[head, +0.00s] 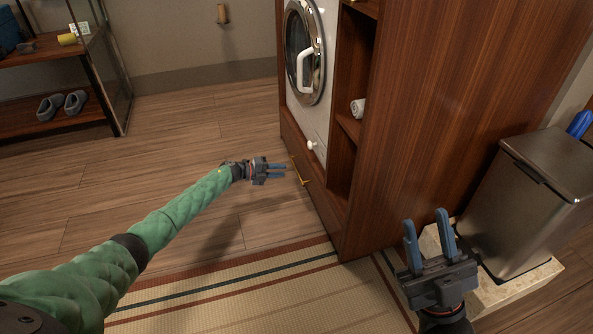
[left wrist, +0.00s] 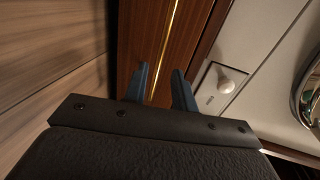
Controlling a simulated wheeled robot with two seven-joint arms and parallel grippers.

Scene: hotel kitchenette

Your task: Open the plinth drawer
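The plinth drawer (head: 318,199) is a low brown wood front at the foot of the cabinet, below the washing machine. It looks shut, flush with the cabinet. Its long thin brass handle (head: 300,172) shows in the head view. My left gripper (head: 285,172) is open, just left of the handle, with its fingers toward the drawer front. In the left wrist view the brass handle (left wrist: 173,42) runs lengthwise between the two blue fingertips (left wrist: 161,75), with a gap visible; I cannot tell whether they touch it. My right gripper (head: 429,229) is open and empty, right of the cabinet's near corner.
The washing machine (head: 318,115) and open shelves sit above the drawer. A steel bin (head: 525,200) stands at the right. A striped rug (head: 240,297) lies in front. The wood floor (head: 180,130) left of the drawer is clear. A shoe rack (head: 60,117) stands far left.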

